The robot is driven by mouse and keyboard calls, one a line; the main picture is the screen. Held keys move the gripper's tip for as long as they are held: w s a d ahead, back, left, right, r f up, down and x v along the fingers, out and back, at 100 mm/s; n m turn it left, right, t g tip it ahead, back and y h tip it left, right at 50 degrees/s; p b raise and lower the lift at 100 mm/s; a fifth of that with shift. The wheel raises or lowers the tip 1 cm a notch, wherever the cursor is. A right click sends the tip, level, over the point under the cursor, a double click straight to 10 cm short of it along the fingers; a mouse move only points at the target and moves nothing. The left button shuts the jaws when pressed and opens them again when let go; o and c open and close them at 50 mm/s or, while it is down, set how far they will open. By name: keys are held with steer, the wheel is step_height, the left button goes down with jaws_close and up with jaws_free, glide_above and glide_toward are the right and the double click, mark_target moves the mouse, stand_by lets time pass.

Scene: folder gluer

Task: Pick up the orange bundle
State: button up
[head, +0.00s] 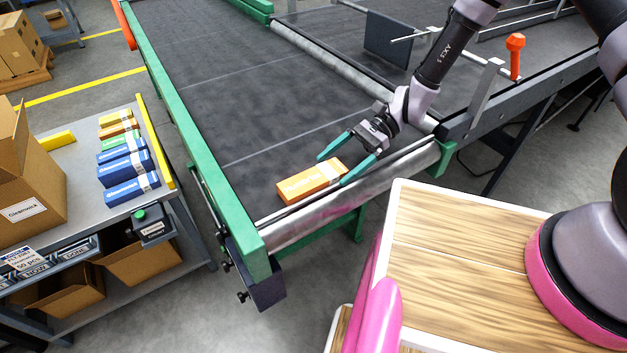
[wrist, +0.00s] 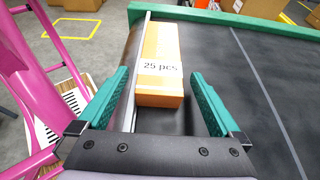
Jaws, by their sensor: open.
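The orange bundle (head: 309,182) lies flat on the dark conveyor belt, close to the roller at its near end. It has a white band around it, and in the wrist view the orange bundle (wrist: 160,75) shows the band printed "25 pcs". My gripper (head: 338,162) is open, with its two green fingers apart at the bundle's right end. In the wrist view my gripper (wrist: 160,88) has one finger on each side of the bundle's near end, with gaps between. It holds nothing.
The conveyor belt (head: 210,70) is clear beyond the bundle. A green side rail (head: 185,110) bounds it on the left and a metal roller (head: 310,219) at the near end. A bench (head: 85,185) at left holds several coloured bundles and a cardboard box (head: 28,185).

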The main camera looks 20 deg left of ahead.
steer(key=c, duration=1.5)
steer(key=shift+r, duration=0.15)
